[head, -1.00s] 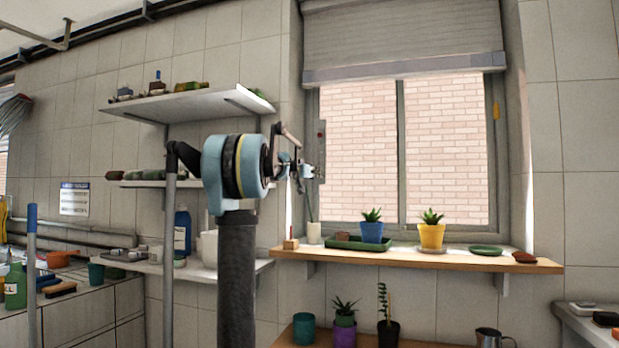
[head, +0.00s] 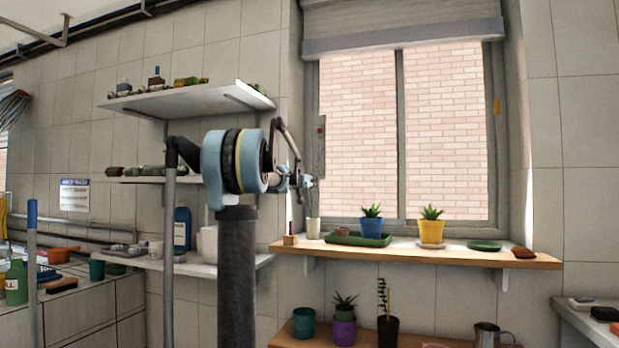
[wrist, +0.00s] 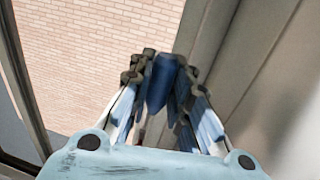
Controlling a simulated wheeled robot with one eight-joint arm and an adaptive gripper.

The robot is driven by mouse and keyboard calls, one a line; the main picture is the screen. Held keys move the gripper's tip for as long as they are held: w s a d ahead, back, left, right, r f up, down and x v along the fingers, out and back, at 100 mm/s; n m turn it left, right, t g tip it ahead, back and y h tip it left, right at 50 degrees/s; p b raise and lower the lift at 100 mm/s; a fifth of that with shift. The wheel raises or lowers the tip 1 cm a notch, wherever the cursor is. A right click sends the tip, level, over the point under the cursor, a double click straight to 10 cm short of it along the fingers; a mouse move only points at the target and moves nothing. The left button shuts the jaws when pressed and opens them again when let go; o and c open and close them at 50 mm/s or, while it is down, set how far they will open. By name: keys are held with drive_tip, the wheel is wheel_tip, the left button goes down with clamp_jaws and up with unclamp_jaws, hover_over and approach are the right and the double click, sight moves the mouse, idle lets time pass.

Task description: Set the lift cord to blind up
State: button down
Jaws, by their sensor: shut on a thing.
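The grey blind (head: 400,22) hangs at the top of the window, its bottom rail (head: 400,40) level and high above the sill. My gripper (head: 308,181) is at the left side of the window frame, well below the rail. In the wrist view my gripper (wrist: 160,66) has its fingers closed together, shut on the lift cord. A grey strip with a small red mark (head: 321,148) runs upright on the left frame just above my gripper.
A wooden sill (head: 400,256) below my gripper holds a white cup (head: 313,228), a green tray (head: 357,239), a blue pot (head: 372,228) and a yellow pot (head: 431,232). Wall shelves (head: 190,103) stand left of my arm. The space before the window panes is clear.

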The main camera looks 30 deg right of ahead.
drive_tip(key=shift+w+a+f, duration=0.1)
drive_tip(key=shift+f, duration=0.55)
drive_tip(key=c, duration=1.5)
unclamp_jaws()
drive_tip(key=shift+o, duration=0.2)
drive_tip(key=v, duration=1.2)
drive_tip(key=shift+f, duration=0.1)
